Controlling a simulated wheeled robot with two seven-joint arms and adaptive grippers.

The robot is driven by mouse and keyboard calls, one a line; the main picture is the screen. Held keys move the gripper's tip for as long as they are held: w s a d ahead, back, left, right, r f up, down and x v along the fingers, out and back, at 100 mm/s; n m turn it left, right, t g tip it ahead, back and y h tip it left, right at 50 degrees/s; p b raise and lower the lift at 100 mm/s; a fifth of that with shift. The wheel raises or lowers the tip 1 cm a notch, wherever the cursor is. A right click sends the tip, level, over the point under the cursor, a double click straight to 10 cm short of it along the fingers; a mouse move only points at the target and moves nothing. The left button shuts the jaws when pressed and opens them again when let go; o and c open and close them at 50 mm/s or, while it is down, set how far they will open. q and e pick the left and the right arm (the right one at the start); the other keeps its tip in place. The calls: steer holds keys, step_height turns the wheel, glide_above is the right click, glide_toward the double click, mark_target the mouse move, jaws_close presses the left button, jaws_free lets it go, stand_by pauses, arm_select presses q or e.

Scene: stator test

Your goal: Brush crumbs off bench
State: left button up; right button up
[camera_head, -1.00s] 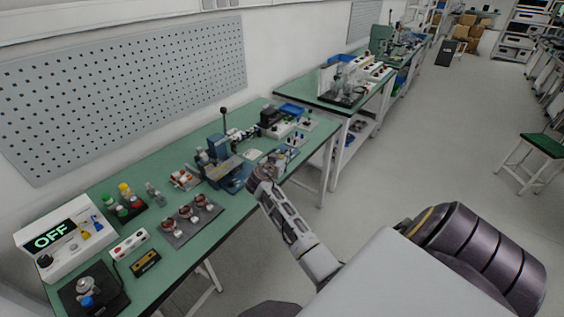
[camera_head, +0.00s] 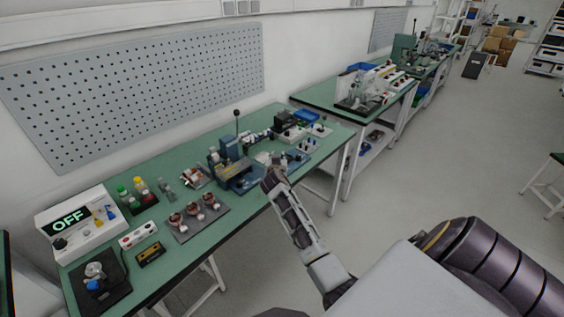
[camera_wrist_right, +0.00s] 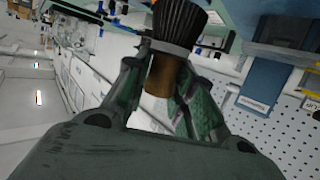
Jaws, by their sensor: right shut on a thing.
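My right gripper (camera_wrist_right: 160,85) is shut on a brush with dark bristles (camera_wrist_right: 180,24) and a brown handle (camera_wrist_right: 158,76), seen in the right wrist view. The bristles point away from the gripper, toward the top of that view. In the head view, my right gripper (camera_head: 272,178) is at the front edge of the green bench (camera_head: 216,242), right of the blue press. The brush is too small there to make out clearly. I cannot make out crumbs on the bench. My left gripper is not in view.
The blue press (camera_head: 232,168) stands beside the gripper. A dark plate with copper parts (camera_head: 198,218), a white box reading OFF (camera_head: 80,222) and a bottle rack (camera_head: 140,200) stand to the left. Small fixtures (camera_head: 300,147) crowd the right end. A pegboard (camera_head: 140,90) is behind.

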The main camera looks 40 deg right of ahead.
steer(key=shift+w+a+r+n+t+y, duration=0.25)
steer(key=shift+w+r+n+t+y, duration=0.05)
steer(key=shift+r+n+y, duration=0.15)
stand_by(0.3)
